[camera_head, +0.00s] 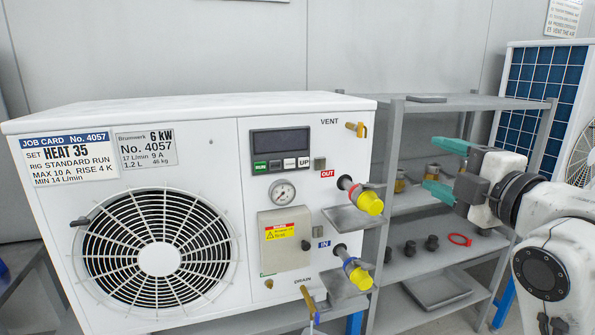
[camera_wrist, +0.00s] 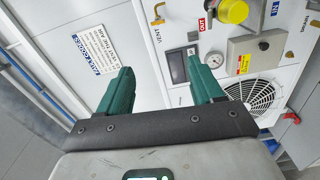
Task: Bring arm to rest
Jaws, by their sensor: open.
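My gripper (camera_head: 444,168) is at the right in the head view, at the end of my white arm, in front of the grey shelf. Its two green fingers are apart and point left. In the wrist view my gripper (camera_wrist: 160,85) shows both fingers spread with nothing between them. The white heat pump unit (camera_head: 200,120) stands to the left of my gripper in the head view, apart from it. Its OUT hose end (camera_head: 369,202), with a yellow cap, is the nearest part on its right side.
A grey metal shelf (camera_head: 460,103) stands behind my gripper, with dark caps (camera_head: 432,242), a red ring (camera_head: 459,240) and a tray (camera_head: 436,290) on it. An IN fitting (camera_head: 359,276) sticks out below OUT. A blue-panelled unit (camera_head: 543,90) stands at the back right.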

